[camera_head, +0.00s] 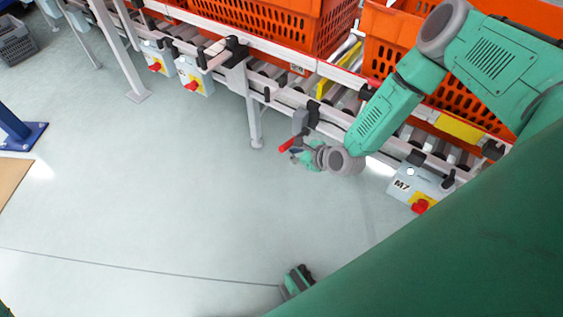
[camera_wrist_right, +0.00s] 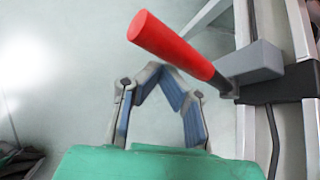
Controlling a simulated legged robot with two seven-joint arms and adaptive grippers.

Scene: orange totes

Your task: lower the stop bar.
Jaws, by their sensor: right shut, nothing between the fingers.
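A red-handled lever (camera_head: 286,145) sticks out from the front rail of the conveyor; its red grip (camera_wrist_right: 172,45) looms large in the right wrist view, joined to a grey block (camera_wrist_right: 250,63) on the rail. A yellow bar (camera_head: 325,85) stands raised at a slant across the rollers between two orange totes; I cannot tell how the lever joins it. My right gripper (camera_head: 300,155) is by the lever, below the rail. In the right wrist view its fingers (camera_wrist_right: 165,75) are shut and empty, with the red grip passing just beyond their tips.
Orange totes (camera_head: 285,22) stand on the conveyor behind. A control box marked M7 (camera_head: 404,185) with a red knob hangs on the rail to the right; similar boxes (camera_head: 192,77) hang at the left.

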